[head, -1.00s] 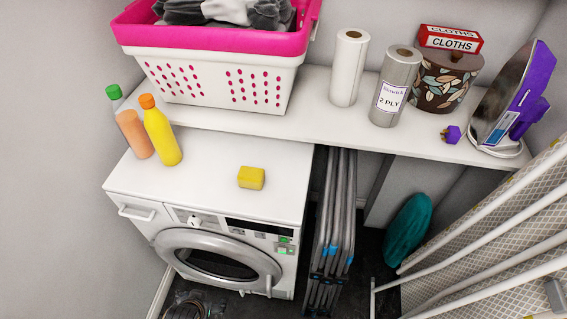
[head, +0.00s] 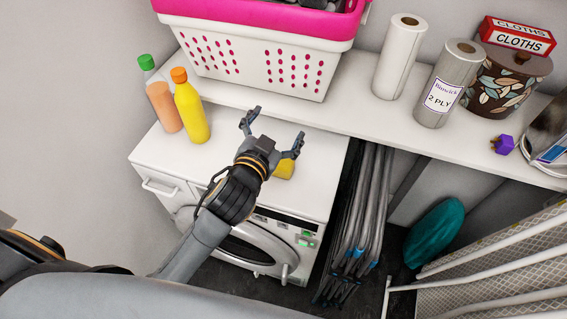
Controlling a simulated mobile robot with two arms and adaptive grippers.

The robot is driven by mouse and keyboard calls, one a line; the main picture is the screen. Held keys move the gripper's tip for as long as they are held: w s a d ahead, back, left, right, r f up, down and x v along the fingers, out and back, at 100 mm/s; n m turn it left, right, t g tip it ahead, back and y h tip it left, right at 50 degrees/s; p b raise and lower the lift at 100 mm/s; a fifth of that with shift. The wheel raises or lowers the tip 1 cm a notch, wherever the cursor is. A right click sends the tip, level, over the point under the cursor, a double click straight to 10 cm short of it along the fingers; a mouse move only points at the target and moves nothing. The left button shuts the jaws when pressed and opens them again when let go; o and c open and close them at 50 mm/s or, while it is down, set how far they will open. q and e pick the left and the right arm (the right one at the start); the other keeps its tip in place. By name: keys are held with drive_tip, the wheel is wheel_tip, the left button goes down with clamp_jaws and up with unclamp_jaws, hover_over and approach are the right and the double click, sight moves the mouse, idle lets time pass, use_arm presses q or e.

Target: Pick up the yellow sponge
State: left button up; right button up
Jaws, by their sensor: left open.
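The yellow sponge (head: 285,169) lies on the white top of the dryer (head: 227,150), near its front right. My left gripper (head: 273,127) is over the dryer top with its two fingers spread open and nothing between them. Its right finger and palm cover part of the sponge in this view. The fingertips point toward the back shelf, beyond the sponge. I cannot tell how high the gripper is above the sponge. My right gripper is not in view.
Two bottles, one orange with a green cap (head: 161,101) and one yellow (head: 190,109), stand at the dryer's back left. A pink and white basket (head: 255,55) and paper rolls (head: 400,58) stand on the shelf behind. Folded metal frames (head: 362,220) lean right of the dryer.

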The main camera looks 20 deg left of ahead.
use_arm(q)
drive_tip(key=w+d+r+m+t+h, duration=0.2)
drive_tip(key=d+r+m+t+h, duration=0.2)
drive_tip(key=d+r+m+h, duration=0.8)
drive_tip(key=s+d+r+m+g+h, duration=0.4)
drive_tip(key=s+d+m+g+h, duration=0.35)
drive_tip(key=d+m+g, duration=0.55)
drive_tip(key=m+g+y, duration=0.7)
drive_tip(key=y, duration=1.4)
approach(280, 166)
drive_tip(key=w+a+r, duration=0.1)
drive_tip(key=w+r, duration=0.1)
drive_tip(key=w, duration=0.1)
wheel_tip(280, 166, down, 7)
drive_tip(key=shift+f+p, duration=0.15)
drive_tip(key=shift+p, duration=0.85)
wheel_tip(280, 166, down, 5)
drive_tip(key=shift+s+d+r+p, duration=0.1)
drive_tip(key=shift+d+p, duration=0.05)
drive_tip(key=shift+p, duration=1.05)
drive_tip(key=shift+f, duration=0.35)
drive_tip(key=c, duration=1.1)
